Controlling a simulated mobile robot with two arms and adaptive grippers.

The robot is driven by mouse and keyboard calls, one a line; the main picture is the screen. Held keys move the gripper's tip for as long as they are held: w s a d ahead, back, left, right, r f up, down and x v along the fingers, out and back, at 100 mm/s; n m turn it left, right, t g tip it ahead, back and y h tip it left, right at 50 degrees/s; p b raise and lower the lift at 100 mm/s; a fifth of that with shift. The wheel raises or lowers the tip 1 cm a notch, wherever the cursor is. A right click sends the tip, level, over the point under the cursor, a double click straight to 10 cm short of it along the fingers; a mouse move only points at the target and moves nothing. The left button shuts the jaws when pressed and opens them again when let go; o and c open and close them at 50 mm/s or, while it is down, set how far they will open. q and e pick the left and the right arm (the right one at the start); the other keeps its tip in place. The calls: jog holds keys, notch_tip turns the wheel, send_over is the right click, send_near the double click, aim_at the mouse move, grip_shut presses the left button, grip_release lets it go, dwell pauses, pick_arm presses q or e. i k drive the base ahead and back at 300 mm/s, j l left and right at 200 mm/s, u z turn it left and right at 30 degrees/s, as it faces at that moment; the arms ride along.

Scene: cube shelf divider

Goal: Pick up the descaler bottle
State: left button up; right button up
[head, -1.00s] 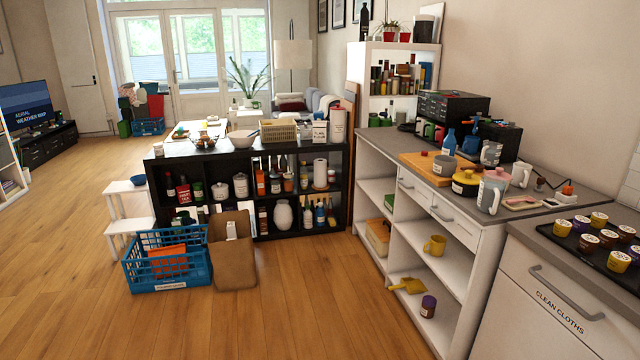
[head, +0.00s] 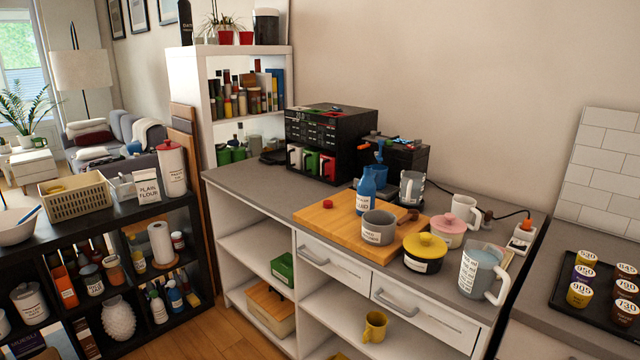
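No label that I can read says descaler, so I cannot tell which bottle it is. A blue bottle (head: 367,187) with a white label stands upright on the counter, at the back of the wooden board (head: 335,221) and behind a grey mug (head: 378,228); its label is too small to read surely. Several small bottles stand in the lower right compartment of the black cube shelf (head: 140,214), among them a white one (head: 158,308) and a blue one (head: 174,296). Neither of my grippers shows in the head view.
The grey counter (head: 250,190) has bare room left of the board. A yellow lidded pot (head: 425,252), a pink lidded pot (head: 447,231) and a large grey jug (head: 481,271) crowd its right part. Black drawer units (head: 322,137) stand behind. Wood floor shows between shelf and counter.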

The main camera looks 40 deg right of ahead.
aim_at(366, 193)
jog(key=i+j+z, duration=0.1)
jog(key=i+z, duration=0.25)
jog(key=i, duration=0.15)
jog(key=i+j+z, duration=0.2)
jog(key=i+z, duration=0.2)
jog(key=i+j+z, duration=0.35)
jog(key=i+j, duration=0.05)
jog(key=i, duration=0.1)
